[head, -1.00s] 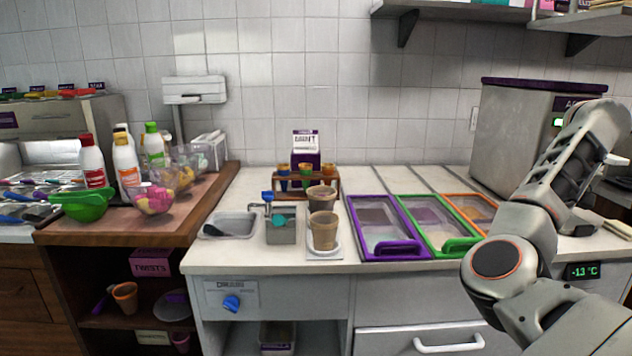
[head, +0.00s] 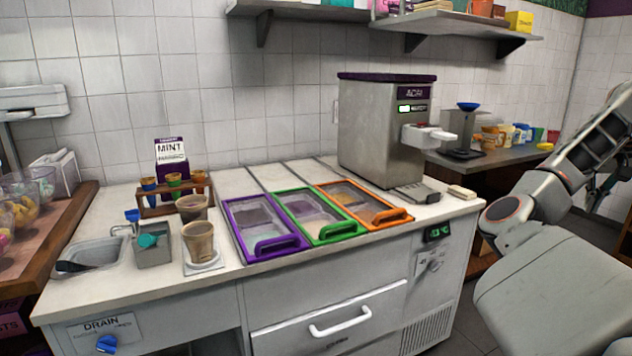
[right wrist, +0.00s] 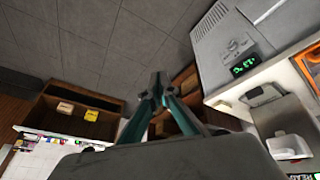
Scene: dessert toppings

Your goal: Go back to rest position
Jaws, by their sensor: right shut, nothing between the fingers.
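My right arm (head: 560,190) stands at the right side of the head view, bent and raised, to the right of the counter (head: 115,282) and clear of it. My right gripper (right wrist: 156,92) shows in the right wrist view, with its teal fingers brought together at the tips and nothing between them. It hangs over open floor, apart from the cabinets. My left arm and gripper are not in either view.
The counter bears purple (head: 234,232), green (head: 292,218) and orange (head: 340,200) framed bins, cups (head: 200,240) and a steel machine (head: 378,135). A back table (head: 500,158) stands behind at right. Grey floor (right wrist: 85,45) is free below the gripper.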

